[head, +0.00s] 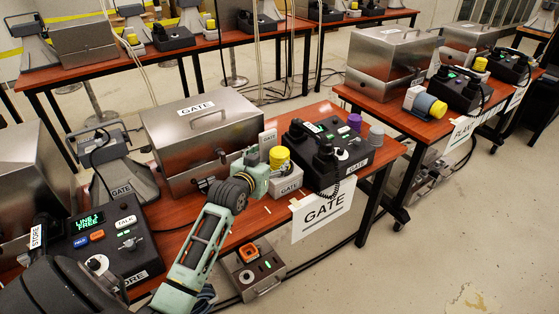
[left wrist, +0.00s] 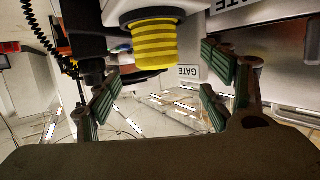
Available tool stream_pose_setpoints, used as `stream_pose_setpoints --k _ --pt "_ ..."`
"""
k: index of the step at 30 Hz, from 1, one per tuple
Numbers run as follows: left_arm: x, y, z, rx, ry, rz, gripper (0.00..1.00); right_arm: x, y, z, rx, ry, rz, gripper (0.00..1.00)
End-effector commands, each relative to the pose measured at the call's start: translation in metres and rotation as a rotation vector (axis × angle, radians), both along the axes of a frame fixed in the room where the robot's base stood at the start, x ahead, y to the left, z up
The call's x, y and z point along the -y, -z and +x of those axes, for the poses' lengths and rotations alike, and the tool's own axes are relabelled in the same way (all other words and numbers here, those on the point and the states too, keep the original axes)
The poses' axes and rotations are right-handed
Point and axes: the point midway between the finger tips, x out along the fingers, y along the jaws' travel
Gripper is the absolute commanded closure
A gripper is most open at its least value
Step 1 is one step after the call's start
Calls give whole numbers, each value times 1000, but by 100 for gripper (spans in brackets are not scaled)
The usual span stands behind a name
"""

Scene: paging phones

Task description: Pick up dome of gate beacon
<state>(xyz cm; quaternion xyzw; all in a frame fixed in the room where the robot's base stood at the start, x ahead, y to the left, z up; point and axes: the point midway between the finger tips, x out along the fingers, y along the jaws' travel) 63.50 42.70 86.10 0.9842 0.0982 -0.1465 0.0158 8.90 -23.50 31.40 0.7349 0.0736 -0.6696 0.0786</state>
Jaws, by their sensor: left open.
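The gate beacon is a yellow ribbed dome (head: 280,157) on a pale base (head: 288,182) labelled GATE. It stands on the front table between the steel GATE case and the black GATE phone. My left gripper (head: 257,172) is open and empty, close on the left side of the dome, with its fingers pointing toward the beacon. In the left wrist view the dome (left wrist: 155,42) shows upside down, ahead of and between the two spread finger pairs (left wrist: 160,95). I see no clear contact. My right gripper is not in view.
The steel GATE case (head: 203,140) stands behind and left of my gripper. The black GATE phone (head: 328,153) is close on the right, with small purple and grey cylinders (head: 376,136) beside it. The STORE phone (head: 108,240) sits at left. A GATE sign (head: 322,212) hangs at the front edge.

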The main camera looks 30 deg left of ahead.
Motion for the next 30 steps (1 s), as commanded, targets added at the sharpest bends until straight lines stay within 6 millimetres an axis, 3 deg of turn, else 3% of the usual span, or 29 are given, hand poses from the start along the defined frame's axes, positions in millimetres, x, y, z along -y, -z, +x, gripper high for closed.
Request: stream_pose_setpoints --k 18,27,30 --pt "-7 23 57 -3 2 0 27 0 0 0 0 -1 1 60" --pt "-8 25 60 -4 3 1 27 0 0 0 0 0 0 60" --pt "-8 25 60 -4 3 1 35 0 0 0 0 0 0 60"
